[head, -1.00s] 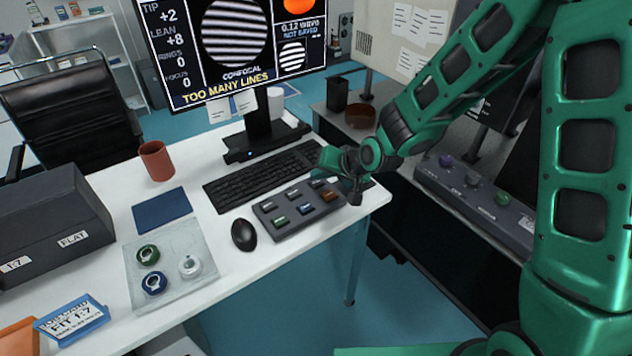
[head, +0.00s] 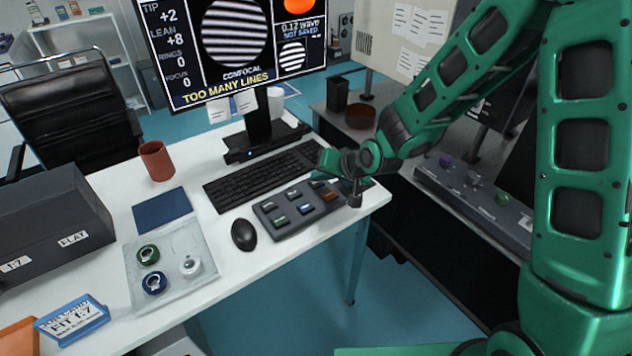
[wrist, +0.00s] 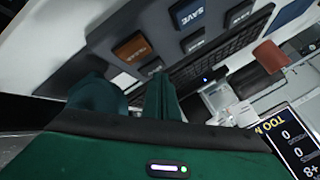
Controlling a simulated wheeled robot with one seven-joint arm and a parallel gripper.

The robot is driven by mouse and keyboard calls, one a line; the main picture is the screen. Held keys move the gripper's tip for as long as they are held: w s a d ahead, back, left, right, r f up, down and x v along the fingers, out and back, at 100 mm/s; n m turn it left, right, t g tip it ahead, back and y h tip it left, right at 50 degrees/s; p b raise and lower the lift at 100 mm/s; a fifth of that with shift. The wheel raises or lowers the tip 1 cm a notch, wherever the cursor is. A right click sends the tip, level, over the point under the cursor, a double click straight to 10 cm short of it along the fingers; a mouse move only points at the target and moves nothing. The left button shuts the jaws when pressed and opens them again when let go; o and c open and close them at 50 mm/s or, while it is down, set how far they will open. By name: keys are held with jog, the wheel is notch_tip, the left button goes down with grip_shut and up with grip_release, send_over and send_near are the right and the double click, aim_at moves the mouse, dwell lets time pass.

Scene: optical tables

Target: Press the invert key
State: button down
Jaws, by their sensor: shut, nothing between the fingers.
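A dark key pad (head: 290,226) lies on the white desk, right of the mouse. In the wrist view the blue key (wrist: 187,12) reads SAVE, and the orange key (wrist: 132,48) and a grey key (wrist: 192,42) sit nearest the fingers. I cannot read which key is the invert key. My gripper (head: 352,192) is shut and empty at the pad's right end; it also shows in the wrist view (wrist: 128,88). I cannot tell whether it touches a key.
A monitor (head: 240,50) reads "TOO MANY LINES" and "NOT SAVED". A keyboard (head: 262,178) lies behind the pad, and a black mouse (head: 244,234) left of it. A tray (head: 190,290) holds several round pieces. The desk edge and a gap lie right of the pad.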

aim_at(320, 184)
dwell(0.6)
jog(key=shift+r, duration=0.75)
jog(key=shift+r, duration=0.1)
jog(key=shift+r, duration=2.4)
